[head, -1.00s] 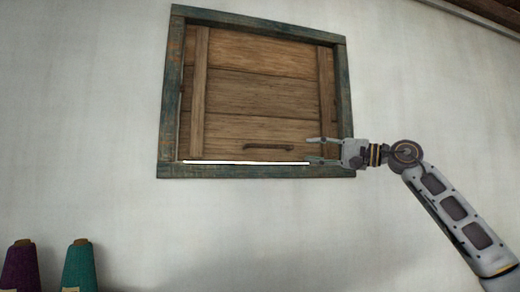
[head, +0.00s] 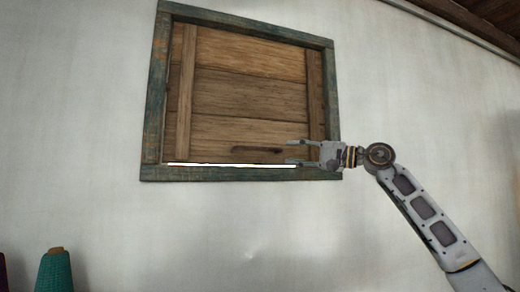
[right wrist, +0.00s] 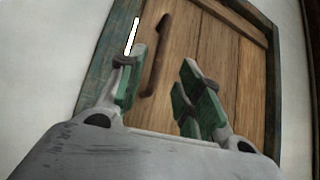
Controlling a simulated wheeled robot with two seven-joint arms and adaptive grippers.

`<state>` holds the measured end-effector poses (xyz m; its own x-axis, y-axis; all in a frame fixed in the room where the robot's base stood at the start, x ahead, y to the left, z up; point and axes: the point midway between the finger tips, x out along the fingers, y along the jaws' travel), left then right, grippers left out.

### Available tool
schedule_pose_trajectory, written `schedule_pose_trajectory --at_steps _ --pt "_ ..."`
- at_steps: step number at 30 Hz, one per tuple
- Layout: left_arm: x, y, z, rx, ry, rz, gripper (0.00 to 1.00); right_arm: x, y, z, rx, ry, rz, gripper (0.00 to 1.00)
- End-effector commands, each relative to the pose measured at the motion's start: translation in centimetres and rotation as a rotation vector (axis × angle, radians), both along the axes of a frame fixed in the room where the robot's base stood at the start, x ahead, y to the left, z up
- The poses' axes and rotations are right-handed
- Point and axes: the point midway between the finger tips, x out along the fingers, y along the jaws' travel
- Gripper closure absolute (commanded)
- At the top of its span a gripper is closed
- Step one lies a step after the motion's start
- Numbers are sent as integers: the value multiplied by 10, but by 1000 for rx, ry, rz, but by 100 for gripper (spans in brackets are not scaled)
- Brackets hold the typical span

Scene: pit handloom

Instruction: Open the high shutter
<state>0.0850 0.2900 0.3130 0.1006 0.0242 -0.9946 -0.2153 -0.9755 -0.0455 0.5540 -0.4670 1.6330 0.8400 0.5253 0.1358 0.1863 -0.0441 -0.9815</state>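The high shutter (head: 250,90) is a panel of brown planks in a worn blue-green frame (head: 153,95) on the wall. A thin bright gap (head: 220,165) shows along its bottom edge. Its dark bar handle (head: 256,151) lies level near the bottom. My right gripper (head: 290,152) is open at the shutter's lower right, its fingers pointing left, by the handle's right end. In the right wrist view the handle (right wrist: 157,55) shows beyond the open fingers (right wrist: 160,88), in the span between them; I see no grip on it. My left gripper is out of view.
A teal thread cone (head: 54,272) stands at the lower left, with part of a dark one at the picture's edge. The pale wall (head: 230,230) below the shutter is bare. A wooden ceiling (head: 490,20) shows at the top right.

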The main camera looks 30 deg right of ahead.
Motion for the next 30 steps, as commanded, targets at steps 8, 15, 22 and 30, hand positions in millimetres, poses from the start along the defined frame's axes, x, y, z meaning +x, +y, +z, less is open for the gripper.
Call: schedule_pose_trajectory --at_steps 8,15,22,30 --pt "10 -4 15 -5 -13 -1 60 26 17 7 0 -1 2 65" --pt "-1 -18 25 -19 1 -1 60 50 32 11 0 -1 2 65" --pt "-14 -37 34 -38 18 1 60 74 48 15 1 0 2 65" --pt "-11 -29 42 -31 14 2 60 96 61 18 1 -2 1 65"
